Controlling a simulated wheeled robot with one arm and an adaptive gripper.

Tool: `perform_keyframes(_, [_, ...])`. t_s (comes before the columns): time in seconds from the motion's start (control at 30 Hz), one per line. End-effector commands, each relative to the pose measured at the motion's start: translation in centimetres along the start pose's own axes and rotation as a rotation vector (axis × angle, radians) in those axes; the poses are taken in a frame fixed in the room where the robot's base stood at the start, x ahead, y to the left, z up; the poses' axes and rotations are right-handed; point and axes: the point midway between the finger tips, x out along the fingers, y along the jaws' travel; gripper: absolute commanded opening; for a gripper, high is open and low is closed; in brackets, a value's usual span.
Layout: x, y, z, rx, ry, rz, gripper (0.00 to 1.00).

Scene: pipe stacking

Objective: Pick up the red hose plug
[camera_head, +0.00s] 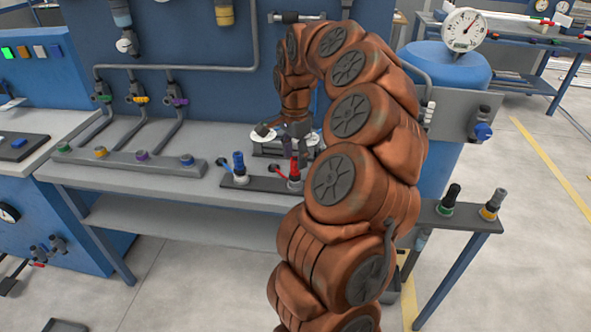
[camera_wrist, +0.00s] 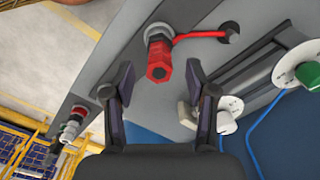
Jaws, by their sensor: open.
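The red hose plug (camera_head: 295,176) stands upright on a dark plate at the front edge of the grey bench, below my gripper (camera_head: 294,150). In the wrist view the red hose plug (camera_wrist: 159,60) lies just beyond the fingertips, with a short red hose (camera_wrist: 200,35) running from its base to the right. My gripper (camera_wrist: 163,85) is open, with one finger to each side of the plug's line. Nothing is between the fingers, and neither appears to touch the plug. My arm hides part of the bench around the plug in the head view.
A blue plug (camera_head: 239,168) stands on the same plate, left of the red one. A dial panel with a green knob (camera_wrist: 309,75) sits right of my gripper. Black-topped plugs with green (camera_head: 449,199) and yellow (camera_head: 492,204) bands stand on a shelf at right.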

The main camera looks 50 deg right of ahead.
Motion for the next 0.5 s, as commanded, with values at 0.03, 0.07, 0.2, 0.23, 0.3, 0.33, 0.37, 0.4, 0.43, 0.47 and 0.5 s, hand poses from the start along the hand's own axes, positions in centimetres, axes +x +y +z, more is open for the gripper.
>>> perform_keyframes(0.03, [0.6,0.1,0.0,-0.002,-0.002,0.005,0.56])
perform_keyframes(0.07, [1.0,0.2,0.1,-0.004,-0.003,0.006,0.56])
perform_keyframes(0.2, [2.6,0.1,0.0,-0.001,-0.003,0.003,0.56])
perform_keyframes(0.23, [2.8,0.1,0.0,-0.001,-0.002,0.002,0.56])
perform_keyframes(0.3, [3.0,0.1,-0.1,-0.001,-0.001,0.001,0.56])
perform_keyframes(0.33, [3.1,0.1,-0.1,-0.001,0.0,0.001,0.56])
perform_keyframes(0.37, [3.1,0.1,-0.1,-0.001,0.0,0.001,0.56])
perform_keyframes(0.4, [3.2,0.1,-0.1,-0.001,0.0,0.001,0.56])
perform_keyframes(0.43, [3.2,0.1,-0.1,-0.001,0.0,0.001,0.56])
perform_keyframes(0.47, [3.1,0.1,-0.1,-0.001,0.0,0.001,0.56])
perform_keyframes(0.5, [3.2,0.1,-0.1,-0.001,0.0,0.001,0.56])
